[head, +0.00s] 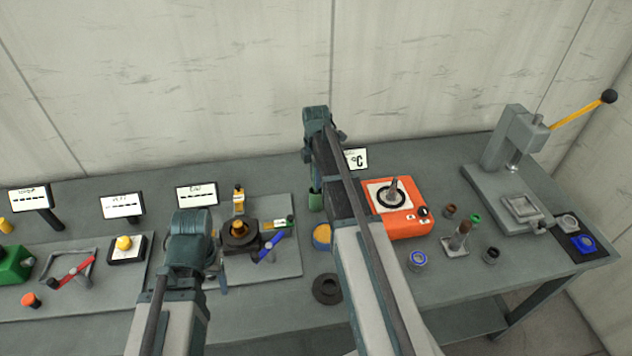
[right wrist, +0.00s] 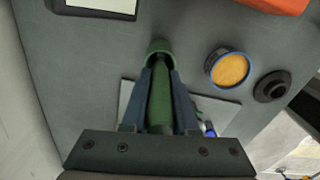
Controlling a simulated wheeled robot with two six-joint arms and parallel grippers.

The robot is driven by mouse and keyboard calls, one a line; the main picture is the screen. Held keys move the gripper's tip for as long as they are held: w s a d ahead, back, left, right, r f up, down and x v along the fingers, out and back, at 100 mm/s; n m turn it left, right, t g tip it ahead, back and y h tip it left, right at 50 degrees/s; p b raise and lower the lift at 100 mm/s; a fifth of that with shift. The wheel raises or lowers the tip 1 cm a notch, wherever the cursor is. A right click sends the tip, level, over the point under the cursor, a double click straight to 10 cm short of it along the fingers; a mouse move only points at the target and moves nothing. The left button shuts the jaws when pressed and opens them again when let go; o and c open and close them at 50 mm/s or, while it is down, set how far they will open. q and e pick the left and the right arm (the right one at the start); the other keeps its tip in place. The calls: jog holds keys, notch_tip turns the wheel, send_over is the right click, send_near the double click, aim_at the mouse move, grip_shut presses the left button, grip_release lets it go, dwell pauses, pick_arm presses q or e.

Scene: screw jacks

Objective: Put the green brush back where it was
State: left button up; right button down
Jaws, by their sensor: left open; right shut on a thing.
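The green brush (right wrist: 160,100) is between the fingers of my right gripper (right wrist: 160,75), which is shut on it. In the right wrist view its far end meets the mouth of a green cylindrical holder (right wrist: 159,47). How deep it sits in the holder, I cannot tell. In the head view the holder (head: 316,201) stands on the bench below my right gripper, and my right arm hides part of this area. My left gripper (head: 217,274) is open, over the front of the bench at the left, apart from the brush.
A round tin with an orange-yellow top (head: 322,235) and a dark ring (head: 326,289) lie close to the holder. An orange device (head: 400,208) stands to the right, a screw jack with a blue handle (head: 271,246) to the left.

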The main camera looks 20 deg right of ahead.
jog(key=shift+f, duration=0.1)
jog(key=c, duration=0.7)
grip_release()
jog(key=shift+r, duration=0.2)
notch_tip(320, 180, up, 12)
jog(key=p, duration=1.2)
jog(key=s+a+m, duration=0.4)
jog(key=s+a, duration=0.3)
jog(key=a, duration=0.1)
jog(key=s+a+m, duration=0.4)
jog(key=s+a, duration=0.4)
jog(key=a, duration=0.1)
jog(key=s+a+m+h, duration=0.1)
jog(key=s+a+m, duration=0.4)
jog(key=s+a, duration=0.3)
jog(key=shift+a+r, duration=0.1)
jog(key=shift+a, duration=0.3)
